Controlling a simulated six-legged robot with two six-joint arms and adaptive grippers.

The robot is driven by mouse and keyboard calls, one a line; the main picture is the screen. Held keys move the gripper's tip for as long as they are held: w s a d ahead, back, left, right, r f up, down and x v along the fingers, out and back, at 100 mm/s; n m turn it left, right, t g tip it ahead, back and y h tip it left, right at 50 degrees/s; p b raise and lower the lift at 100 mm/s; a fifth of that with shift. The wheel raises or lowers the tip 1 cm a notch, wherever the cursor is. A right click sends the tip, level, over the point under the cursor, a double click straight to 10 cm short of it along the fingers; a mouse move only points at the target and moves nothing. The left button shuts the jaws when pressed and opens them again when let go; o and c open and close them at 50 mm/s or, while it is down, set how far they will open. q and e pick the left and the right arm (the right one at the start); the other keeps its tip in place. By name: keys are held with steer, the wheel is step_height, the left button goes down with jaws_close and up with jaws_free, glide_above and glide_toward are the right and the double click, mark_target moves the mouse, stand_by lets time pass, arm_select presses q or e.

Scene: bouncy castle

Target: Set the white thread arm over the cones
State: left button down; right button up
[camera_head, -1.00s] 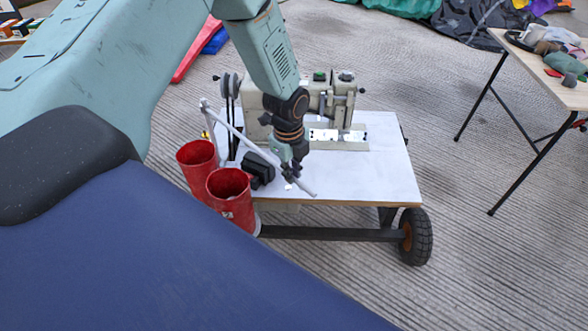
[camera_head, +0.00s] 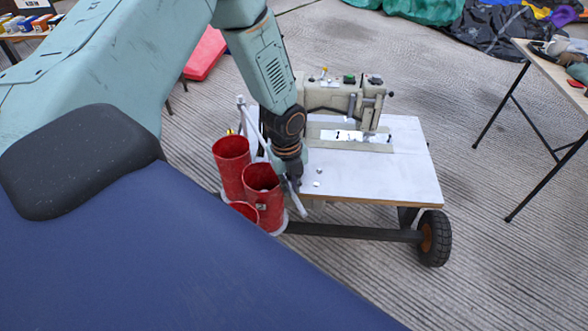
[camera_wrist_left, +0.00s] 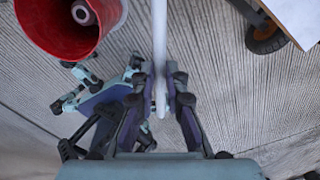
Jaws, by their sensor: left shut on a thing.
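The white thread arm (camera_head: 251,128) is a thin rod running from a post at the back left of the sewing table to a free end by the table's front left corner. My left gripper (camera_head: 296,187) is shut on it near that free end. In the left wrist view, the rod (camera_wrist_left: 159,45) passes between the fingers of the left gripper (camera_wrist_left: 160,88). Red pots (camera_head: 231,168) stand left of the table, beside the rod. One red pot (camera_wrist_left: 48,27) in the wrist view holds a pale round piece with a dark hole, perhaps a cone top. My right gripper is out of view.
A sewing machine (camera_head: 335,95) stands on the white wheeled table (camera_head: 400,180), with a wheel (camera_head: 434,238) at its front right. Small pieces lie near the table's left edge. A wooden folding table (camera_head: 535,60) is at the right. The ribbed floor between is clear.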

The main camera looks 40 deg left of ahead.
arm_select(q)
steer(key=shift+s+a+f, duration=0.15)
steer(key=shift+s, duration=0.5)
steer(key=c, duration=1.4)
jaws_free()
steer(key=shift+a, duration=0.2)
steer(key=shift+w+d, duration=0.1)
steer(key=shift+w, duration=0.1)
steer(key=r, duration=1.2)
steer(key=shift+s+a, duration=0.2)
steer(key=shift+s, duration=0.2)
